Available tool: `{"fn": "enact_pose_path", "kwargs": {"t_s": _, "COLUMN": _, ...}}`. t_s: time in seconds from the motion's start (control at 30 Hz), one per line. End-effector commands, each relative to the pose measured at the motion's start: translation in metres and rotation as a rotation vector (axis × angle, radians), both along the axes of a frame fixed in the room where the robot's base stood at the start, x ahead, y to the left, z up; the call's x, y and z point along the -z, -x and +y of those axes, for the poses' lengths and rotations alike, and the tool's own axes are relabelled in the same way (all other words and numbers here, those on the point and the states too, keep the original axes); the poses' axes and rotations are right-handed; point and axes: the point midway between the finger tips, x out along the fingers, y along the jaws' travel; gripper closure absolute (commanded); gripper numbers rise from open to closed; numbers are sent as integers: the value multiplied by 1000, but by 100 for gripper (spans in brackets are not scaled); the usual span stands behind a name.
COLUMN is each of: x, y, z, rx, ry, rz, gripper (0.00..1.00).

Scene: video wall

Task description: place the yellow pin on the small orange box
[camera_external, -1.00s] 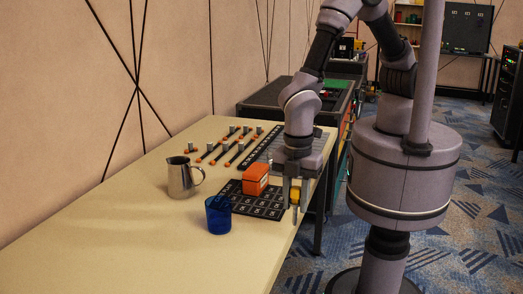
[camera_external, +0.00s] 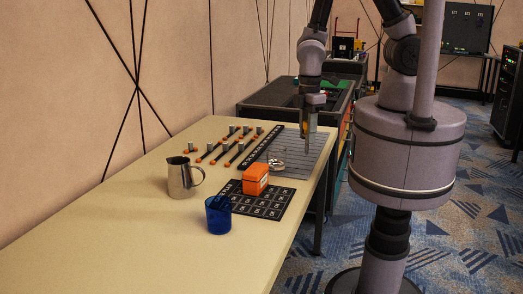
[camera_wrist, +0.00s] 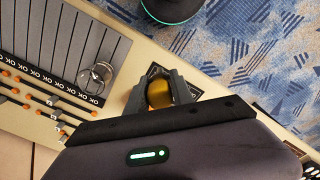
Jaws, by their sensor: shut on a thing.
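My gripper (camera_external: 308,133) is shut on the yellow pin, which shows between the fingers in the wrist view (camera_wrist: 158,94). In the external view the gripper is above the grey slatted panel at the table's far right part, and the pin is barely visible there. The small orange box (camera_external: 255,180) sits on the black printed mat, nearer the camera and left of my gripper, well apart from it. Its top looks bare in the external view.
A metal pitcher (camera_external: 181,178) and a blue cup (camera_external: 218,215) stand left of the black mat (camera_external: 268,205). Several orange-tipped tools (camera_external: 223,150) lie behind. The table's near part is clear.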

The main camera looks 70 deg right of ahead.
Motion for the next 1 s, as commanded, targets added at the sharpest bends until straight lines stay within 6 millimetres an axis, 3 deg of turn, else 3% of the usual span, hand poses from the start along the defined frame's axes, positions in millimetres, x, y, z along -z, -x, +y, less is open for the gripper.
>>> {"fn": "enact_pose_path", "kwargs": {"t_s": 0.07, "x": 0, "y": -9, "z": -2, "rx": 14, "ry": -1, "rz": -2, "gripper": 100}}
{"fn": "enact_pose_path", "kwargs": {"t_s": 0.4, "x": 14, "y": -120, "z": 29, "rx": 13, "ry": -1, "rz": -2, "gripper": 100}}
{"fn": "enact_pose_path", "kwargs": {"t_s": 0.5, "x": 15, "y": -142, "z": 35, "rx": 13, "ry": -1, "rz": -2, "gripper": 100}}
{"fn": "enact_pose_path", "kwargs": {"t_s": 0.63, "x": 20, "y": -152, "z": 38, "rx": 12, "ry": 0, "rz": 0, "gripper": 100}}
{"fn": "enact_pose_path", "kwargs": {"t_s": 0.8, "x": 51, "y": -152, "z": 39, "rx": 12, "ry": 1, "rz": 1, "gripper": 100}}
{"fn": "enact_pose_path", "kwargs": {"t_s": 1.0, "x": 50, "y": -152, "z": 39, "rx": 12, "ry": 0, "rz": 0, "gripper": 100}}
